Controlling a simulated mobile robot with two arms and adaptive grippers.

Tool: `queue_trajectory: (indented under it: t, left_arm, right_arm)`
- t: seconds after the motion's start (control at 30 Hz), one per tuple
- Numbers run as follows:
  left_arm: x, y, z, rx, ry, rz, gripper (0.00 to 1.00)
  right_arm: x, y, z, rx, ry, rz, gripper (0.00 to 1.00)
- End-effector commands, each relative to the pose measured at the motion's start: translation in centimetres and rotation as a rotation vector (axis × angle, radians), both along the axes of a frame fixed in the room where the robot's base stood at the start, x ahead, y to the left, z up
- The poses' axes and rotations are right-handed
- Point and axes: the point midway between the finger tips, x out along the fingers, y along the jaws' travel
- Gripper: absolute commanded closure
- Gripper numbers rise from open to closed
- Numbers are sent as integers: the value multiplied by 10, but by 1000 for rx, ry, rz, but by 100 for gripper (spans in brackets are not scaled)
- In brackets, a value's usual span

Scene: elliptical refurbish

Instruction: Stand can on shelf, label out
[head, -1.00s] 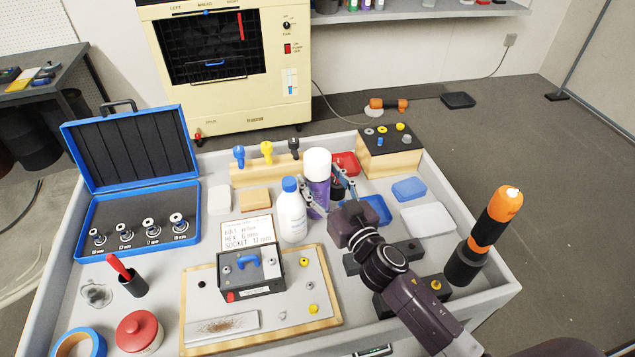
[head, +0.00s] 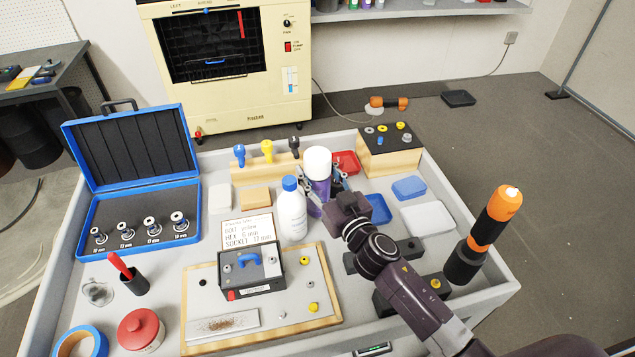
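The can (head: 319,188) is purple with a white cap and stands upright on the grey bench top, behind a white bottle with a blue cap. Its label is not readable from here. My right gripper (head: 326,193) reaches it from the front right, low down, with one finger on each side of the can. Whether the fingers press on it is too small to tell. The shelf (head: 420,13) is on the back wall at the top, with several bottles or cans at its cut-off upper edge. My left gripper is not in view.
The white bottle (head: 292,212) stands close to the can's left. A wooden tool rack (head: 267,172) and a red tray (head: 346,162) are behind it. A blue tray (head: 376,209) is to the right. An orange-and-black tool (head: 490,228) stands tall at the bench's right edge.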

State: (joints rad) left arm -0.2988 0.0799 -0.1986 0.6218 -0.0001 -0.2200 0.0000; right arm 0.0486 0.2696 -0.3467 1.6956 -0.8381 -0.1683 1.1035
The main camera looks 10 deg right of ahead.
Motion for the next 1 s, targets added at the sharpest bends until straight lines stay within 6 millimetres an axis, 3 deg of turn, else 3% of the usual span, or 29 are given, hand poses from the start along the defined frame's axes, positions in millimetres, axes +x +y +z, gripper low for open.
queue_trajectory:
  t: [0.37,0.53,1.0]
  left_arm:
    - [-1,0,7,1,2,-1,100]
    - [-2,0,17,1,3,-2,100]
    - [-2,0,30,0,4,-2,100]
  right_arm:
    - [1,0,20,-1,-7,1,100]
    - [1,0,51,-1,-9,2,100]
    - [0,0,168,1,-9,1,100]
